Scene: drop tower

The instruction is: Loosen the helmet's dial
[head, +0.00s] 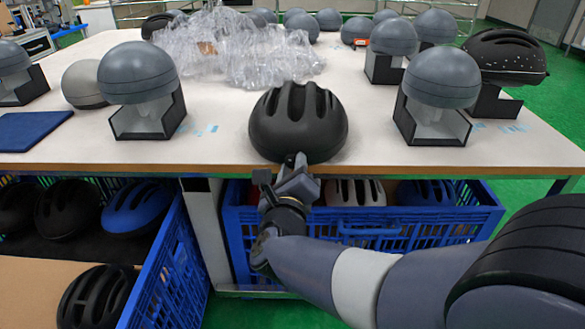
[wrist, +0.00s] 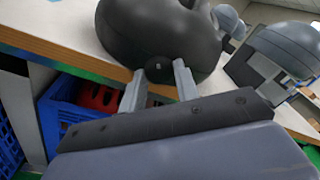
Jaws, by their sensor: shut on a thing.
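The black helmet (head: 298,120) sits at the front edge of the white table, its vented shell facing up. It also fills the top of the wrist view (wrist: 150,35). Its dial (wrist: 160,69) shows in the wrist view as a small dark round knob at the helmet's lower rim. My gripper (wrist: 158,82) has one finger on each side of the dial and is shut on it. In the head view my gripper (head: 296,165) reaches up to the helmet's near side from below the table edge, and the dial is hidden there.
Grey headforms on dark stands flank the helmet at left (head: 138,75) and right (head: 440,75). Clear plastic bags (head: 240,50) lie behind it. A blue crate (head: 400,235) with helmets stands under the table edge, close to my arm. A blue pad (head: 32,131) lies at left.

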